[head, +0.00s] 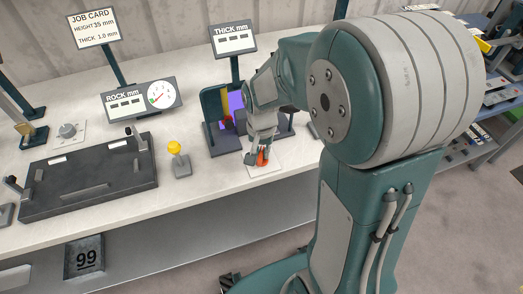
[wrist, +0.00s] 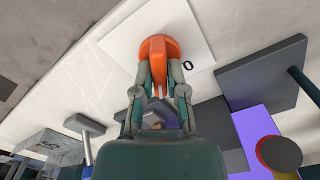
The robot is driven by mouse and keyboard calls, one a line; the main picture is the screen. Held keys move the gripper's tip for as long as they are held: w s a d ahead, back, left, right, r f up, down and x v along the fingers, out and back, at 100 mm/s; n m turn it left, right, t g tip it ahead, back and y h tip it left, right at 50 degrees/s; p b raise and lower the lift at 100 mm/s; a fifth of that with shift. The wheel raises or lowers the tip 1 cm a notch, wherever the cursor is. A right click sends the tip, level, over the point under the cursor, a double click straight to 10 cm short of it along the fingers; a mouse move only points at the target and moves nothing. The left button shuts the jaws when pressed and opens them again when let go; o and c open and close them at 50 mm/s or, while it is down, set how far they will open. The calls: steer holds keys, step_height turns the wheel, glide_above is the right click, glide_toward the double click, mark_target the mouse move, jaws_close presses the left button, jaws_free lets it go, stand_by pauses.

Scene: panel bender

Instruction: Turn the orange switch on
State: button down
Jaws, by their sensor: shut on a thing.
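The orange switch (head: 263,157) is a rotary knob on a pale square plate (head: 265,170) on the bench top, below the THICK sign. The wrist view shows the knob's round orange base and raised grip (wrist: 158,47), with a "0" mark on the plate at its lower right. My gripper (head: 258,157) reaches down onto the knob. In the wrist view my gripper (wrist: 158,80) has its two fingers closed on either side of the orange grip. The fingers hide part of the grip, and no other plate mark is readable.
A yellow-topped button (head: 175,148) stands left of the switch, near a dark fixture (head: 85,180). A dark stand with purple and yellow parts (head: 222,118) is just behind my gripper. The THICK display (head: 233,38) rises behind. The bench's front edge is close to the switch plate.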

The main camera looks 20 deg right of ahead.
steer(key=c, duration=0.7)
jaws_free()
steer(key=shift+f, duration=0.1)
steer(key=shift+a, duration=0.1)
step_height(320, 180, up, 12)
steer(key=s+r+n+t, duration=0.1)
steer(key=s+n+t, duration=0.1)
steer(key=s, duration=0.2)
steer(key=s+r+n+t, duration=0.1)
steer(key=s+r+n, duration=0.1)
steer(key=s, duration=0.3)
steer(key=s+r+n+t, duration=0.2)
steer(key=s, duration=0.3)
steer(key=shift+s+a+t, duration=0.1)
steer(key=shift+a+t, duration=0.05)
steer(key=shift+t, duration=0.15)
